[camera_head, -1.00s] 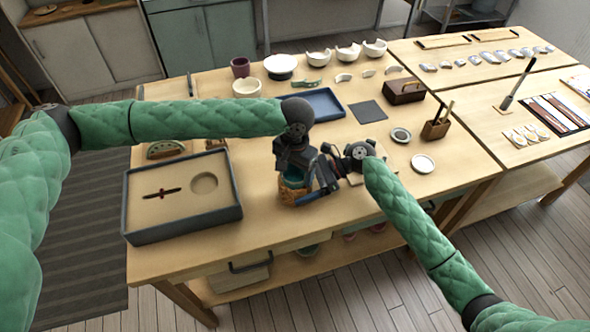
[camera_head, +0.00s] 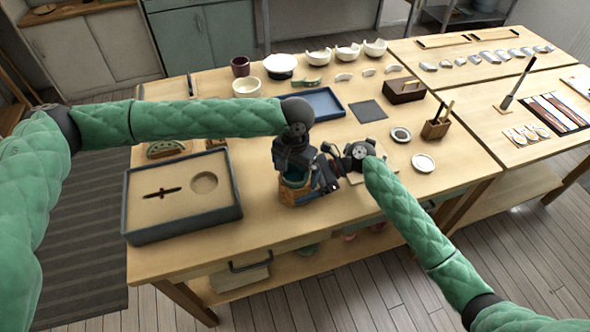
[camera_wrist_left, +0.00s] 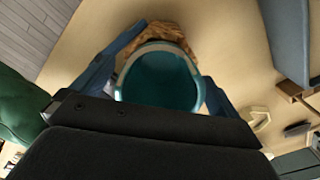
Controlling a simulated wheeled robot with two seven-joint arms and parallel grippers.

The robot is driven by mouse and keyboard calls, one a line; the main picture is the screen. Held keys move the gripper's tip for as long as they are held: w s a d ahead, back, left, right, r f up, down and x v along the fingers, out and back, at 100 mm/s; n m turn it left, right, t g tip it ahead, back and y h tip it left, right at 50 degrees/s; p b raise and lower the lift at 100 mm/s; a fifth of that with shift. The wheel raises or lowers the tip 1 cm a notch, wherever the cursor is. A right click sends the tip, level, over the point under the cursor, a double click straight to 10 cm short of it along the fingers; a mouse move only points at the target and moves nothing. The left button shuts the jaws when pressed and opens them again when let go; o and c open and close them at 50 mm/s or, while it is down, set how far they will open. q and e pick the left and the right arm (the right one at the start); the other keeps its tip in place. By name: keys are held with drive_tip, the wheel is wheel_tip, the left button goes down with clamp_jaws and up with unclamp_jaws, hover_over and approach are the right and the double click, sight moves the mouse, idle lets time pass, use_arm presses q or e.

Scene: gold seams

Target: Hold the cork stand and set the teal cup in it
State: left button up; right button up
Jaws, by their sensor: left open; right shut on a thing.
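The teal cup (camera_wrist_left: 160,80) sits upright in the cork stand (camera_wrist_left: 166,32), seen from above in the left wrist view. In the head view, the cup (camera_head: 294,178) and the cork stand (camera_head: 290,198) are partly hidden by my grippers. My left gripper (camera_wrist_left: 160,78) is open, with a blue finger on each side of the cup. My right gripper (camera_head: 326,180) is shut on the cork stand from the right; its fingertips are mostly hidden.
A dark-rimmed tray (camera_head: 130,228) with a round recess and a red-and-black tool lies to the left. A blue tray (camera_head: 325,103), bowls (camera_head: 247,87) and a wooden box (camera_head: 404,92) stand behind. Small dishes (camera_head: 423,163) lie to the right. The table front is clear.

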use_arm(q)
drive_tip(key=shift+r, duration=0.15)
drive_tip(key=shift+r, duration=2.85)
use_arm(e)
drive_tip(key=o, duration=0.9)
drive_tip(key=shift+d+r, duration=0.1)
